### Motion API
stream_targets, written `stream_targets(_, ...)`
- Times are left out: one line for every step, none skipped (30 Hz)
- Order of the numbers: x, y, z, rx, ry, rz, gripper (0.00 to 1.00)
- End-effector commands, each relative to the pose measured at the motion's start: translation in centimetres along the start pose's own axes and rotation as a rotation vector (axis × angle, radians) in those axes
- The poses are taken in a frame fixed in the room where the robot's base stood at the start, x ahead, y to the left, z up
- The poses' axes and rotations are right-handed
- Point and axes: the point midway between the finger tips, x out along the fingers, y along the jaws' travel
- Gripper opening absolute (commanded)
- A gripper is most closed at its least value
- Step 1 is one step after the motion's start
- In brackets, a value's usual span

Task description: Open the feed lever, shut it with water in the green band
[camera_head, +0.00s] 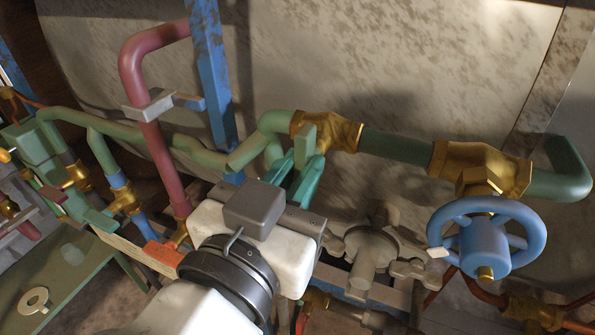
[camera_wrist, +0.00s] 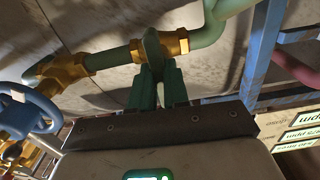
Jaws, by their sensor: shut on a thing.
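The feed lever (camera_head: 305,138) appears as a flat green handle on a brass valve (camera_head: 341,131) in the green pipe. It also shows in the wrist view (camera_wrist: 152,44), standing up between the teal fingertips. My gripper (camera_head: 298,168) has its two teal fingers closed on the handle's sides; its fingertips are at the top centre of the wrist view (camera_wrist: 157,72). The lower part of the handle is hidden by the fingers. I cannot make out a water level or a green band in either view.
A blue handwheel (camera_head: 486,236) on a brass valve stands right of my gripper. A red pipe (camera_head: 160,165) and a blue post (camera_head: 211,70) rise to the left. A grey metal fitting (camera_head: 370,250) sits beside my wrist. Label plates (camera_wrist: 302,130) show at right in the wrist view.

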Motion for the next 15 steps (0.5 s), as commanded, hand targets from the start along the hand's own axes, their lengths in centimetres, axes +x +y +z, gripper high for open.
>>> stream_targets(-0.02, -0.03, 0.0, 0.002, -0.001, -0.001, 0.0)
stream_targets(-0.02, -0.03, 0.0, 0.002, -0.001, -0.001, 0.17)
stream_targets(-0.02, -0.03, 0.0, 0.002, 0.0, -0.001, 0.21)
stream_targets(-0.02, -0.02, 0.0, 0.002, 0.0, -0.001, 0.24)
stream_targets(-0.02, -0.02, 0.0, 0.002, 0.0, -0.001, 0.27)
stream_targets(-0.01, -0.02, 0.0, 0.001, 0.0, -0.001, 0.31)
stream_targets(-0.01, -0.02, 0.0, 0.001, 0.0, -0.001, 0.34)
stream_targets(-0.01, -0.02, 0.0, 0.001, 0.0, -0.001, 0.36)
stream_targets(-0.01, -0.02, -0.01, 0.001, 0.0, -0.001, 0.4)
stream_targets(-0.01, -0.01, -0.01, 0.001, 0.0, -0.001, 0.4)
stream_targets(-0.01, -0.01, -0.01, 0.001, 0.0, -0.001, 0.4)
stream_targets(0.0, -0.01, -0.01, 0.001, 0.0, 0.0, 0.4)
stream_targets(0.0, -0.01, -0.01, 0.001, 0.0, 0.0, 0.4)
stream_targets(0.0, -0.01, -0.01, 0.0, 0.0, 0.0, 0.4)
stream_targets(-0.01, -0.01, -0.01, 0.0, 0.0, 0.0, 0.4)
